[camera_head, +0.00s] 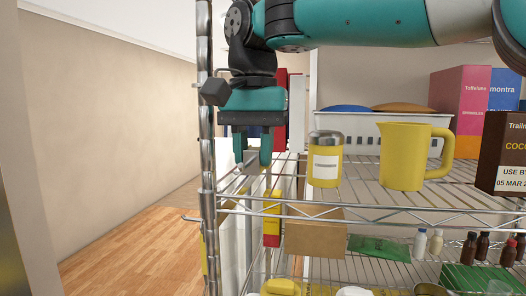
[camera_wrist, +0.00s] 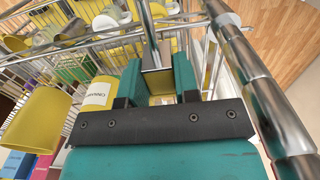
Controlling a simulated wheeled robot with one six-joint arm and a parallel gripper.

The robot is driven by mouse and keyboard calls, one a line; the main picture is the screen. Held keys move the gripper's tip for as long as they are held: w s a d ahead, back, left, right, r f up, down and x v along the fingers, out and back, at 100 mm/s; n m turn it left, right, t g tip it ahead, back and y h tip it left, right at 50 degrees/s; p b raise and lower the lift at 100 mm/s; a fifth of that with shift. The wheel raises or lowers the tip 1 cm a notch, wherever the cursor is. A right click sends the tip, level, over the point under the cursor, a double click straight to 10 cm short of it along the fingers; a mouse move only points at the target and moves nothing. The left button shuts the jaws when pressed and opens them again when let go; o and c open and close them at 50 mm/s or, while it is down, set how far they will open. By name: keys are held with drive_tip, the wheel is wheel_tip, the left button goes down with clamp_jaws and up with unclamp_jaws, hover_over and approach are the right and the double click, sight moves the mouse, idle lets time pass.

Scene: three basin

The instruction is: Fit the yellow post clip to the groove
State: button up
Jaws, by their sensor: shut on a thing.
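My gripper (camera_head: 252,155) points straight down at the left end of the wire shelf, just right of the near upright post (camera_head: 207,120). In the wrist view my gripper (camera_wrist: 158,85) has its two teal fingers closed on a small piece with a grey face and yellow edges, which I take for the yellow post clip (camera_wrist: 156,82). In the head view only a small greyish part of the clip (camera_head: 252,161) shows between and below the fingertips. I cannot make out the groove. The metal post (camera_wrist: 265,75) runs close on the right in the wrist view.
A yellow jar (camera_head: 325,165) and yellow pitcher (camera_head: 402,157) stand on the shelf right of my gripper. A white basin (camera_head: 375,130) is behind them. A brown box (camera_head: 503,155) stands at the far right. Lower shelf holds a cardboard box (camera_head: 315,235) and bottles. Open floor lies left.

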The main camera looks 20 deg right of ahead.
sight(262, 182)
drive_tip(key=w+d, duration=0.2)
drive_tip(key=shift+w, duration=0.4)
drive_tip(key=shift+w+d+r+p, duration=0.1)
drive_tip(key=shift+w+d+p, duration=0.2)
drive_tip(key=shift+w+p, duration=0.15)
drive_tip(key=shift+w+d+p, duration=0.3)
drive_tip(key=shift+w, duration=0.25)
wheel_tip(262, 182, down, 2)
drive_tip(key=shift+w+d+f+p, duration=0.1)
drive_tip(key=shift+w+d+p, duration=0.05)
drive_tip(key=shift+p, duration=0.5)
drive_tip(key=shift+f, duration=0.6)
drive_tip(key=shift+f, duration=0.2)
drive_tip(key=o, duration=0.9)
drive_tip(key=shift+f, duration=0.1)
drive_tip(key=shift+b, duration=0.35)
